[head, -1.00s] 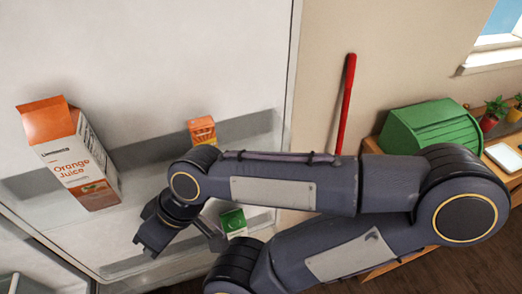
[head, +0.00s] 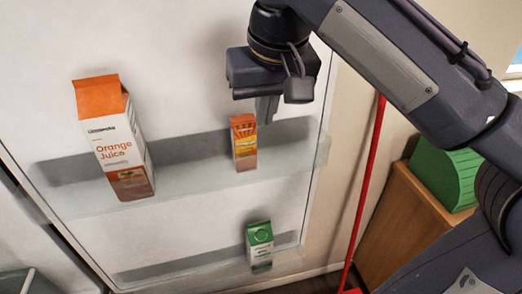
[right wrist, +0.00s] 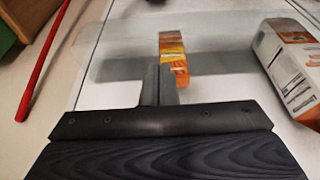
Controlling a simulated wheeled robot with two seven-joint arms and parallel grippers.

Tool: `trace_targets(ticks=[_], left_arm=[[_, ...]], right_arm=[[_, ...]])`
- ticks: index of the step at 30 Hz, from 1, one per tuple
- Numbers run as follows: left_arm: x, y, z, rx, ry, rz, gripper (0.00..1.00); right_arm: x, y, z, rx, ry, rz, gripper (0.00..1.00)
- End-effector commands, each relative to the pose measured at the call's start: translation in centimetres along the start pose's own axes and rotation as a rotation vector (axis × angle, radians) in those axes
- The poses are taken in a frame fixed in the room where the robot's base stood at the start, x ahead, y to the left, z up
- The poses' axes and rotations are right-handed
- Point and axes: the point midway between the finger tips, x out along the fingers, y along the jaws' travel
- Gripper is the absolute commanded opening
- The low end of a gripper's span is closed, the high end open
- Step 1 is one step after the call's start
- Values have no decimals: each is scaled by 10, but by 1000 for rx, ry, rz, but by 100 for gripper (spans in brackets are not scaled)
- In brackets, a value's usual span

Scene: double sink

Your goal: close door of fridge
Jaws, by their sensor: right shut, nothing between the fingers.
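The fridge door (head: 190,60) stands open, with its white inner face and clear shelves towards me in the head view. Its free edge seems to be at the right, beside the beige wall. My right gripper (head: 267,108) is shut and empty, in front of the door's upper right part, pointing down. It appears just above a small orange carton on the upper shelf; I cannot tell whether it touches the door. In the right wrist view the closed fingers (right wrist: 160,85) show in front of that carton (right wrist: 172,55). My left gripper is not in view.
A large orange juice carton (head: 118,150) stands on the upper door shelf and a green carton (head: 259,245) on the lower one. Right of the door are a red pole (head: 369,190), a wooden cabinet (head: 395,215) and a green box (head: 447,180).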

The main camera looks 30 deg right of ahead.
Motion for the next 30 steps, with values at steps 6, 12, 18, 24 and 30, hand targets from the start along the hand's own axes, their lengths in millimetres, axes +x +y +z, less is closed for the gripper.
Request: trace_targets(ticks=[6, 12, 18, 24, 30], left_arm=[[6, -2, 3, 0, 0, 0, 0], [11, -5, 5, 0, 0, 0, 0], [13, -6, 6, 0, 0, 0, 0], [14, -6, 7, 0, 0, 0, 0], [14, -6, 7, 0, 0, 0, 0]], right_arm=[[18, 0, -1, 11, -3, 8, 0], [56, 0, -1, 11, -3, 8, 0], [84, 0, -1, 10, -2, 5, 0], [96, 0, -2, 9, -1, 3, 0], [96, 0, -2, 9, -1, 3, 0]])
